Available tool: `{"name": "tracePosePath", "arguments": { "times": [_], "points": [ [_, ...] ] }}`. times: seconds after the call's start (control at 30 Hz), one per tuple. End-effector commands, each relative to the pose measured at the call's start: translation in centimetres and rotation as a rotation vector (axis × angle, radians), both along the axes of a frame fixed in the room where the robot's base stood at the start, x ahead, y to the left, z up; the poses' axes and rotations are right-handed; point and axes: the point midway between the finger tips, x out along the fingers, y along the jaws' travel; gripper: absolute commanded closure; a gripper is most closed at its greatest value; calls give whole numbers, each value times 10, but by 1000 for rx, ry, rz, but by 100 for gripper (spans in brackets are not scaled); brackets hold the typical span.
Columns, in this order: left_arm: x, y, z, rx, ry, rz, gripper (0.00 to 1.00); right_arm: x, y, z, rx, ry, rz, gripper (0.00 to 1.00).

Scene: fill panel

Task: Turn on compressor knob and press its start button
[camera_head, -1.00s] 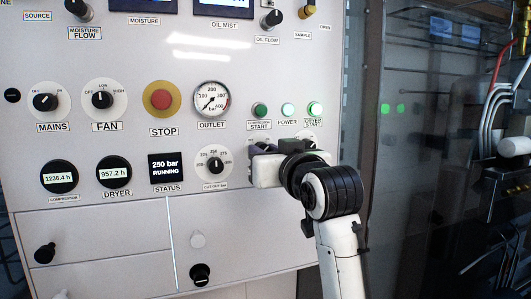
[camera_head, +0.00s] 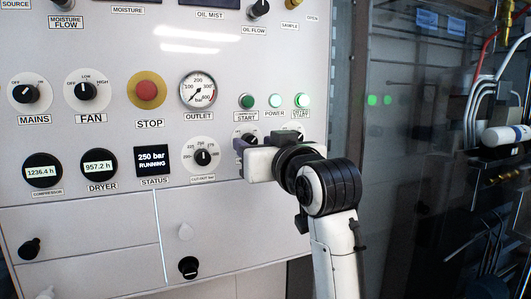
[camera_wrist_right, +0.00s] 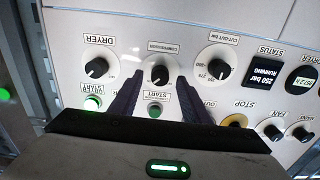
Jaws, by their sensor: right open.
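The compressor knob (camera_wrist_right: 159,75) is black on a white round plate. In the right wrist view, which is upside down, it appears between the fingertips of my open right gripper (camera_wrist_right: 161,82); I cannot tell whether they touch it. In the head view my right gripper (camera_head: 240,150) is in front of the panel and partly hides the knob (camera_head: 249,138). The compressor start button (camera_head: 247,101) is a dark green button above the knob; it also shows in the right wrist view (camera_wrist_right: 154,111). My left gripper is not in view.
The dryer knob (camera_wrist_right: 97,68) and the brightly lit dryer start button (camera_head: 302,101) are close beside. The cut-out knob (camera_head: 204,157) is to the left in the head view. The status display (camera_head: 154,160) reads 250 bar RUNNING. A red stop button (camera_head: 147,92) is further left.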

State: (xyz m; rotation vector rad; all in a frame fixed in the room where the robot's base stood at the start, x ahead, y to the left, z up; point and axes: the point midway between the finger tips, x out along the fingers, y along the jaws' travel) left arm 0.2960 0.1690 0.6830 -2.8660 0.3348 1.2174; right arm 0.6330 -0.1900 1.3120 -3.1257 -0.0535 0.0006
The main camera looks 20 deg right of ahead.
Motion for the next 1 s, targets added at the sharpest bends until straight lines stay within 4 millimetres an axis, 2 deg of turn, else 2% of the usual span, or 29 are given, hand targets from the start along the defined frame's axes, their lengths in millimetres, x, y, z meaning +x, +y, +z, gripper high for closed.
{"name": "tracePosePath", "arguments": {
  "times": [0.2, 0.4, 0.6, 1.0],
  "points": [
    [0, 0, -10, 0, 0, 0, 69, -46, -1, -1, 0, -5, 1, 57],
    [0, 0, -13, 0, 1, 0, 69, -74, -2, -1, 1, -2, 1, 57],
    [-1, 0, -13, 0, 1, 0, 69, -82, -3, -1, 1, 1, 0, 57],
    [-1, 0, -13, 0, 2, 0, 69, -81, -3, -2, 1, 3, 0, 57]
  ]
}}
